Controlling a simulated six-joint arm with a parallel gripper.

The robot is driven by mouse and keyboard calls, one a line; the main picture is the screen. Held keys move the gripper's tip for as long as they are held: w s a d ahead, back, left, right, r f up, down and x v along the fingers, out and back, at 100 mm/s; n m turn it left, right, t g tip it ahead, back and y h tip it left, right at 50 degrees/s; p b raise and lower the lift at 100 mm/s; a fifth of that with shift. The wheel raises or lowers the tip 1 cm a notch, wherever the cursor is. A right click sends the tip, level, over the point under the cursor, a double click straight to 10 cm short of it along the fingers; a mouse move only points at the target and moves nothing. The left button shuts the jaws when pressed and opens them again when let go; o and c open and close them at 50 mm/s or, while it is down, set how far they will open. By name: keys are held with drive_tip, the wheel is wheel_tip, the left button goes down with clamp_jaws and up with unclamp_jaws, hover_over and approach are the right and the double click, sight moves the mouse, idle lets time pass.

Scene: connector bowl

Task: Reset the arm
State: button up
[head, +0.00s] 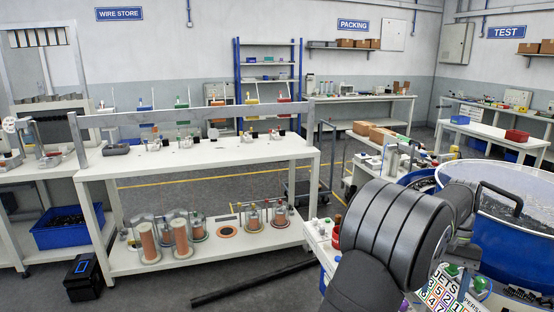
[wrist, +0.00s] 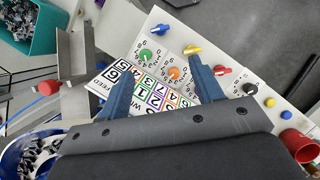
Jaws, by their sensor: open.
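My gripper (wrist: 164,66) shows in the wrist view with its two blue fingers spread apart and nothing between them. It is over a white control panel (wrist: 146,52) with number labels and coloured knobs; I cannot tell how high above it. A green knob (wrist: 146,55), an orange knob (wrist: 174,73) and a yellow knob (wrist: 192,49) are near the fingertips. In the head view my dark grey arm fills the lower right, in front of a large blue bowl (head: 520,238); the fingers are hidden there.
A red cup (wrist: 298,146) stands at the wrist view's lower right. A teal bin (wrist: 35,25) of small dark parts is at upper left. A white workbench (head: 200,155) with spools below is at the head view's left. A dark bar (head: 250,283) lies on the floor.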

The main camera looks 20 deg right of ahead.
drive_tip(key=x, duration=1.7)
drive_tip(key=shift+a+r, duration=0.1)
drive_tip(key=m+t+y, duration=0.1)
drive_tip(key=m, duration=0.3)
drive_tip(key=shift+s+r+m, duration=0.1)
drive_tip(key=shift+s+m, duration=0.05)
drive_tip(key=shift+m, duration=0.25)
drive_tip(key=m+t, duration=0.2)
drive_tip(key=m, duration=0.2)
drive_tip(key=shift+s, duration=0.2)
drive_tip(key=m+t, duration=0.1)
drive_tip(key=m, duration=0.3)
drive_tip(key=shift+s+m+t, duration=0.15)
drive_tip(key=shift+m+t, duration=0.15)
drive_tip(key=shift+t, duration=0.1)
drive_tip(key=m+t, duration=0.1)
drive_tip(key=m, duration=0.2)
drive_tip(key=shift+s+m+h, duration=0.1)
drive_tip(key=shift+m+h, duration=0.2)
drive_tip(key=shift+m, duration=0.1)
